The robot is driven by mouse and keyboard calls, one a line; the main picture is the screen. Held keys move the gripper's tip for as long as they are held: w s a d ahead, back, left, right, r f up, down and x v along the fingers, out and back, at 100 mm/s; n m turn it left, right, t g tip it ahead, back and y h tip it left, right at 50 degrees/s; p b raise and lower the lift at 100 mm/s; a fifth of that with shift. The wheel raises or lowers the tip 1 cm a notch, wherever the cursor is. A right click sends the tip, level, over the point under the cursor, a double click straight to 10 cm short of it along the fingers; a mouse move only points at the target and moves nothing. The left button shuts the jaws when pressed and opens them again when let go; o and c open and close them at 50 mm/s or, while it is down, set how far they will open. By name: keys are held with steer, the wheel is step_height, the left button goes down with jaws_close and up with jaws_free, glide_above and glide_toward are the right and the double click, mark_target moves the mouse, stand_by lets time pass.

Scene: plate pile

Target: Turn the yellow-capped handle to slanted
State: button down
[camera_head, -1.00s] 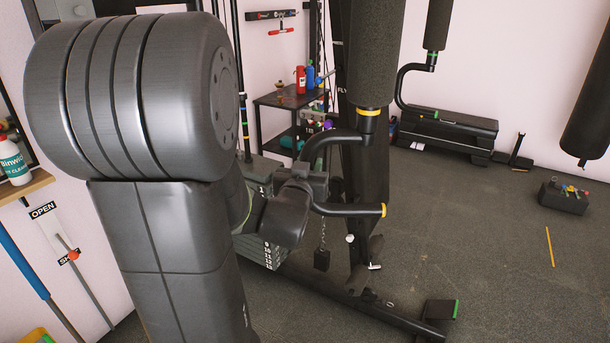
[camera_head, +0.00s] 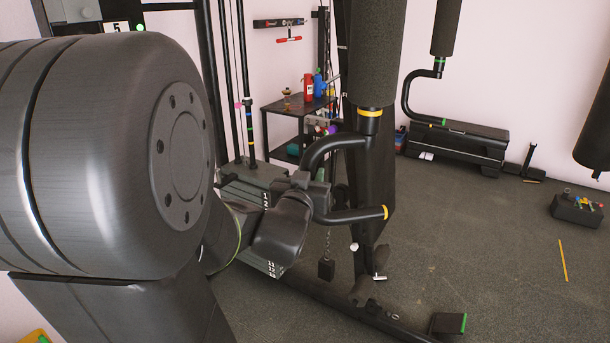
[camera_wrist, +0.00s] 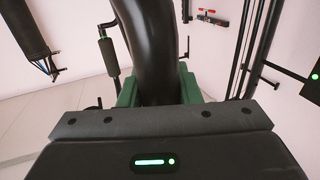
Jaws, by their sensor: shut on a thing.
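The yellow-capped handle (camera_head: 350,216) is a bent black tube hanging from the foam-padded arm of a gym machine. It has a yellow band at the top and a yellow cap at its free end, which points right in the head view. My gripper (camera_head: 318,178) is shut on the handle near its bend. In the wrist view the black tube (camera_wrist: 150,45) runs between the green fingers of my gripper (camera_wrist: 160,92). The fingertips are mostly hidden by my wrist in the head view.
A second handle with green bands (camera_head: 407,95) hangs farther back, before a black bench (camera_head: 470,150). The weight stack (camera_head: 245,185) stands behind my wrist. A chain with a block (camera_head: 326,268) hangs below the handle. Open floor (camera_head: 480,230) lies to the right.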

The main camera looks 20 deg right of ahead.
steer(key=c, duration=1.5)
jaws_free()
steer(key=shift+a+f, duration=0.1)
steer(key=o, duration=0.4)
steer(key=shift+a, duration=0.25)
steer(key=shift+o, duration=0.2)
steer(key=shift+d, duration=0.1)
steer(key=p+v, duration=0.4)
steer(key=v, duration=0.9)
steer(key=shift+s+a, duration=0.25)
